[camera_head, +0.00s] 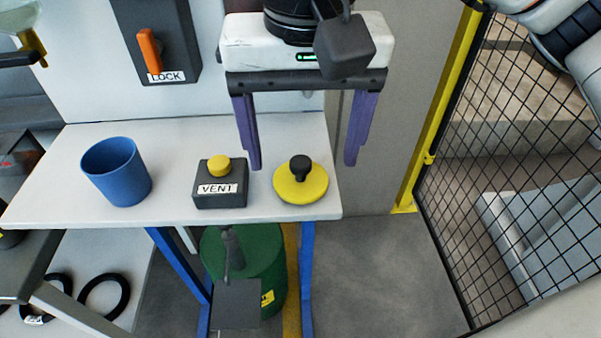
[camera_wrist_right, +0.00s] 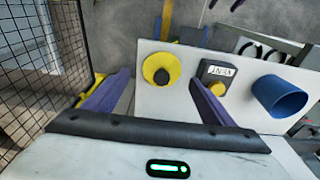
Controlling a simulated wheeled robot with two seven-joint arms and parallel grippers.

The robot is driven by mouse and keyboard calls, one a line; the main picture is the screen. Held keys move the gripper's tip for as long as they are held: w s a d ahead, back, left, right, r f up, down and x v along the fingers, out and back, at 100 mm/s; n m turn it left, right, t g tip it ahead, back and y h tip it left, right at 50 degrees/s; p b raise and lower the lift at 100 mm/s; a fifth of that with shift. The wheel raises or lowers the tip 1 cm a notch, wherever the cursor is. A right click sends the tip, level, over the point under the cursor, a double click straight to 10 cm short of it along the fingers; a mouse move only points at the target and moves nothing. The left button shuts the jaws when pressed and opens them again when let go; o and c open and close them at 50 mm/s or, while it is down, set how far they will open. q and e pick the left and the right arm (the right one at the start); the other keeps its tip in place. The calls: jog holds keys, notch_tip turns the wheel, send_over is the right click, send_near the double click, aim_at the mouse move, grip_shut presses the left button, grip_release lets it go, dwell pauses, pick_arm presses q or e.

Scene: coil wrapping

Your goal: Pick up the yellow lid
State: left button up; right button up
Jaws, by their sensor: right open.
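The yellow lid (camera_head: 301,187) is a round disc with a black knob on top. It lies flat near the right end of the white table, and it also shows in the right wrist view (camera_wrist_right: 152,65). My right gripper (camera_head: 303,166) is open and empty, with its purple fingers pointing down. It hangs above and behind the lid, and in the right wrist view the lid lies ahead, between the lines of the two fingers (camera_wrist_right: 166,95). The fingers do not appear to touch it. My left gripper does not show clearly in the head view.
A VENT box (camera_head: 220,185) with a yellow button stands left of the lid. A blue cup (camera_head: 117,172) stands further left on the white table (camera_head: 170,208). A LOCK panel (camera_head: 160,40) with an orange handle is behind. A mesh fence (camera_head: 530,170) stands right; a green drum (camera_head: 262,262) is below.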

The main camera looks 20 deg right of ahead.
aim_at(301, 161)
jog(key=f, duration=0.2)
jog(key=shift+w+f, duration=0.2)
jog(key=shift+f, duration=0.15)
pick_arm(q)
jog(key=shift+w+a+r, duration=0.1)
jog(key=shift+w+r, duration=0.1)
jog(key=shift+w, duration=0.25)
pick_arm(e)
jog(key=shift+w+f, duration=0.1)
jog(key=shift+f, duration=0.3)
